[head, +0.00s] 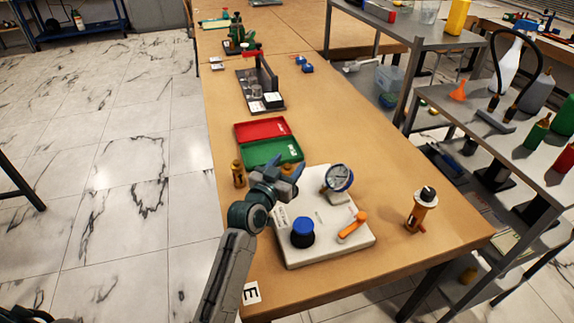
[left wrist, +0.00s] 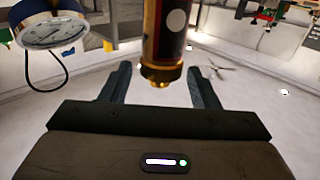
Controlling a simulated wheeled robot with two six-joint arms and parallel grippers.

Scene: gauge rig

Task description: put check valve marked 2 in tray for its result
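My left gripper (head: 284,168) is over the far left part of the white gauge rig (head: 318,215), left of its gauge (head: 338,178). In the left wrist view, a brass check valve (left wrist: 163,40) with a dark band and a white dot is between the two spread fingers (left wrist: 160,82); a gap shows on its left side. In the head view the fingers mostly hide it. One brass valve (head: 238,174) stands left of the gripper, and another with a black top (head: 421,212) stands at right. No number is readable. A red tray (head: 260,129) and a green tray (head: 272,150) lie just beyond. My right gripper is out of view.
The rig carries a blue knob (head: 302,231) and an orange lever (head: 352,228). A dark divided holder (head: 262,85) stands farther back. Shelves with bottles (head: 506,68) are at right. The tabletop (head: 400,165) between gauge and right valve is clear.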

